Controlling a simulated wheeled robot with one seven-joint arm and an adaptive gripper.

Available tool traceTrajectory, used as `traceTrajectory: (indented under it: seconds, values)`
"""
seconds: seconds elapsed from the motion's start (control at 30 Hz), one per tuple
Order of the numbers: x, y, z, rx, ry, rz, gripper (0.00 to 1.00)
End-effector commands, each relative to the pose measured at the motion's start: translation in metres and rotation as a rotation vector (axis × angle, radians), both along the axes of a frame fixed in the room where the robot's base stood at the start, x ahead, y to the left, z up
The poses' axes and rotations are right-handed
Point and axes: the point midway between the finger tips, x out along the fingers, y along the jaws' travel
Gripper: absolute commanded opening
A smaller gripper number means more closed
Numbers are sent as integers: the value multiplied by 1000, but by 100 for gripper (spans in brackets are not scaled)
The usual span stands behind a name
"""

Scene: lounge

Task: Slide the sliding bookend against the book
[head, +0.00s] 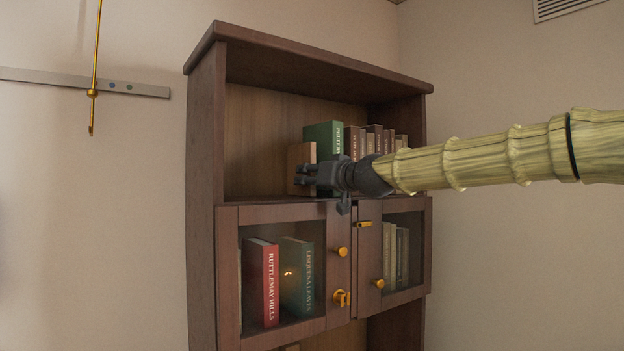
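The bookend is most likely the light brown wooden block (300,154) standing upright on the open upper shelf. It is just left of a green book (322,133), which stands at the left end of a row of books. The block overlaps the book's cover in the picture, and I cannot tell whether they touch. My gripper (304,176) reaches in from the right, with its dark fingers in front of the block's lower part. The fingers are small and dark, so I cannot tell whether they are open, shut or touching the block. The gripper hides the lower part of the green book.
Brown books (375,140) stand right of the green book. The shelf (250,198) left of the block is bare. Below are glass doors with gold knobs (342,251), a red book (263,282) and another green book (297,277). A gold rod (95,60) hangs at left.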

Motion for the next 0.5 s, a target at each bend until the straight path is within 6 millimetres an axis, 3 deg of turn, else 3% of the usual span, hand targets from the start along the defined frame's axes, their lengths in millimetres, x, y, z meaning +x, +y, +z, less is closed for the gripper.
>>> traceTrajectory:
  seconds: [0.27,0.5]
  values:
    - [-3,-3,0,-2,-1,-1,40]
    - [-28,-22,1,-2,-1,0,40]
